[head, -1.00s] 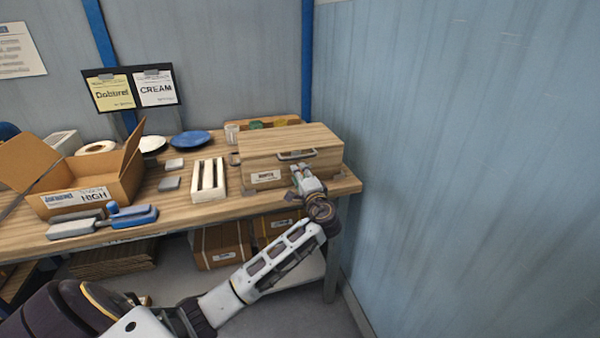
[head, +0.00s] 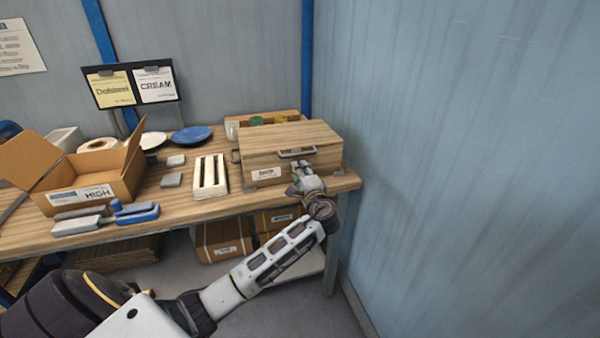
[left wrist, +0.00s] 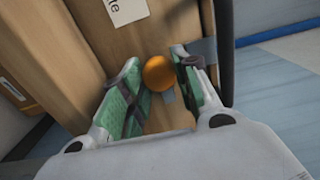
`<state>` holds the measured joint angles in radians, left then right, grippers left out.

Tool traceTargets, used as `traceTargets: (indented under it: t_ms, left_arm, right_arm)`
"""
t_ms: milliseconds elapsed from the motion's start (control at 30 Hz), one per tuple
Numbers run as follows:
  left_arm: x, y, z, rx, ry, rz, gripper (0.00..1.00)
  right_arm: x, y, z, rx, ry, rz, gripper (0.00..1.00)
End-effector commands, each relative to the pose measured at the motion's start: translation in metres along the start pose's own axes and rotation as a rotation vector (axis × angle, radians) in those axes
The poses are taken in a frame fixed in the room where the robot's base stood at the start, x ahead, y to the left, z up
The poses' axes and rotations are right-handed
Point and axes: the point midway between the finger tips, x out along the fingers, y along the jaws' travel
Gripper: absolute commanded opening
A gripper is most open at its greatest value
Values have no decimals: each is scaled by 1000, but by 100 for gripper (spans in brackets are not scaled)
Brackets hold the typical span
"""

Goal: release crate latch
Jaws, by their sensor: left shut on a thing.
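A wooden crate (head: 285,134) with a grey metal handle (head: 297,153) and a white label (head: 266,173) stands at the right end of the bench. My left gripper (head: 300,170) is at its front face, below the handle. In the left wrist view, the green-padded fingers of this gripper (left wrist: 157,75) are on either side of a round orange knob (left wrist: 159,73) in front of the crate's wood (left wrist: 62,52). The gripper is shut on this knob. The latch parts behind the fingers are mostly hidden. My right gripper is not in view.
An open cardboard box (head: 90,195), a white slotted rack (head: 209,178) and a blue plate (head: 191,135) stand on the bench (head: 190,205) left of the crate. A blue wall (head: 460,160) rises close on the right. The floor before the bench is clear.

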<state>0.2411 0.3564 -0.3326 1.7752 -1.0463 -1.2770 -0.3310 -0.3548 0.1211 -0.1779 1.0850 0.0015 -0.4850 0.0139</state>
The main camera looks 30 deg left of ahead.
Motion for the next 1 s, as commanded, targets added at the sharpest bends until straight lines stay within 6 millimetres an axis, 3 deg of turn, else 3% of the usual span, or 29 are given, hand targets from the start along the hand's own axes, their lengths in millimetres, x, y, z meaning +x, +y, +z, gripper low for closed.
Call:
traceTargets:
  t_ms: [167,200,367,767,1000]
  left_arm:
    - [-1,1,-1,1,4,1,7]
    - [-1,1,-1,1,4,1,33]
    - [-1,0,-1,1,3,1,52]
    - [-2,0,0,0,1,0,52]
    - [-18,1,0,0,1,1,52]
  right_arm:
    - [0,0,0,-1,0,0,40]
    - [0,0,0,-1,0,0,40]
    - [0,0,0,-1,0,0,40]
    - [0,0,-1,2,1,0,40]
    - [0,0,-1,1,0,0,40]
